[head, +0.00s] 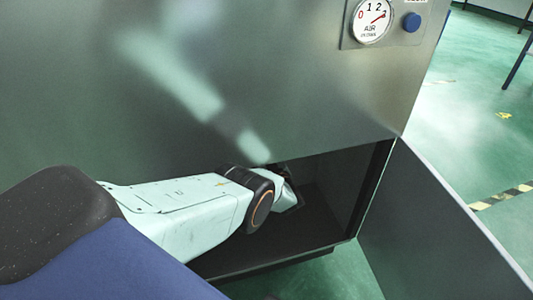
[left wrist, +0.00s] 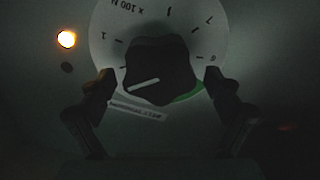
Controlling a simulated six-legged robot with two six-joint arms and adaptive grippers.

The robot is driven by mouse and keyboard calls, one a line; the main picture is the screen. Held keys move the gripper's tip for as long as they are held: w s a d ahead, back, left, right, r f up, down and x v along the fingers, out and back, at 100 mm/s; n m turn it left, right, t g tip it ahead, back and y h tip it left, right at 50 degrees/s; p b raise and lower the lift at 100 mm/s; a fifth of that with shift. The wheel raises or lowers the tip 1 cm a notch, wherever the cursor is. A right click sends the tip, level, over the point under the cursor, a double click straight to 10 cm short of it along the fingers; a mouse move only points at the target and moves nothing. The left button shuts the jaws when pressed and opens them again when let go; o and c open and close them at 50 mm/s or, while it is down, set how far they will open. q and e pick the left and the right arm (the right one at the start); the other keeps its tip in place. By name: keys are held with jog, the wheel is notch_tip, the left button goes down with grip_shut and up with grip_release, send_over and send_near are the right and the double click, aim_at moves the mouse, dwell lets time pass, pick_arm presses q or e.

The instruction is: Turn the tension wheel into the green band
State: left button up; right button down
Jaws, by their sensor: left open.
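The tension wheel (left wrist: 158,62) is a dark lobed knob in the left wrist view, with a white pointer line on its lower left part. It sits on a pale round dial (left wrist: 212,28) with numbers that appear upside down. The green band (left wrist: 190,93) shows at the dial's lower right edge, and the white line lies away from it. My left gripper (left wrist: 158,78) is open, with one finger on each side of the wheel. I cannot tell whether the fingers touch it. In the head view my left arm reaches into a cabinet opening, which hides the wheel. My right gripper is not in view.
An orange lamp (left wrist: 66,39) glows beside the dial. In the head view, the steel cabinet (head: 250,90) has an open door (head: 430,230) at the right of its dark opening (head: 335,190). An air gauge (head: 371,20) and blue button (head: 412,22) are above.

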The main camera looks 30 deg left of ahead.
pick_arm(q)
jog(key=c, duration=1.2)
jog(key=shift+o, duration=0.2)
jog(key=shift+n, duration=0.3)
jog(key=n, duration=0.4)
jog(key=shift+s+a, duration=0.1)
jog(key=shift+a, duration=0.05)
jog(key=n, duration=0.4)
jog(key=shift+f, duration=0.25)
jog(key=n, duration=0.4)
jog(key=shift+f+n, duration=0.15)
jog(key=shift+n, duration=0.25)
jog(key=n, duration=0.4)
jog(key=shift+f, duration=0.15)
jog(key=shift+n, duration=0.4)
